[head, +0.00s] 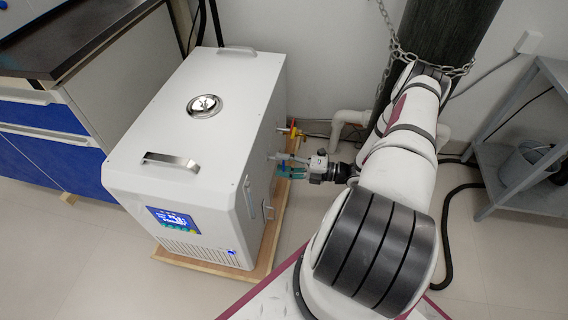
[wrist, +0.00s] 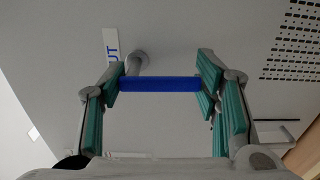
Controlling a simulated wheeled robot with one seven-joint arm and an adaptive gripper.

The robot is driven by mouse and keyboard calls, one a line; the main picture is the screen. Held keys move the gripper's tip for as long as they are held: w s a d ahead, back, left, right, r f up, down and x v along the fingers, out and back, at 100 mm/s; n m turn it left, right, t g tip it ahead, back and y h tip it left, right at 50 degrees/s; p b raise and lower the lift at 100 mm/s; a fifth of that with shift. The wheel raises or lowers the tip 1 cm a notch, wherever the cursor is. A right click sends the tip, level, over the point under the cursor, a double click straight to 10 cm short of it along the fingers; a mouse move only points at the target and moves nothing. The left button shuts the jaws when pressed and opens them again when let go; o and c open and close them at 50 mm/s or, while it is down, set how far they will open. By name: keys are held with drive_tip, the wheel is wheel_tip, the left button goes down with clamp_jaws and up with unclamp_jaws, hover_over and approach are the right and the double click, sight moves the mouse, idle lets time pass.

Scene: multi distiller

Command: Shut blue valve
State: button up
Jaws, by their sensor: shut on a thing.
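The blue valve handle (wrist: 160,84) shows in the wrist view as a flat blue bar lying crosswise in front of a round metal stem on the white machine's side. My gripper (wrist: 162,88) has its green-padded fingers at the two ends of the bar, shut on it. In the head view my gripper (head: 291,172) is against the right side of the white machine (head: 245,150). The blue handle is hard to make out there.
A yellow and red valve (head: 292,131) sticks out of the machine's side, just behind my gripper. A chained dark cylinder (head: 440,30) stands at the back. A grey shelf (head: 520,165) is at the right. A label (wrist: 110,46) sits near the stem.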

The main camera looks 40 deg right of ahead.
drive_tip(key=shift+m, duration=0.3)
drive_tip(key=o, duration=1.2)
drive_tip(key=v, duration=1.2)
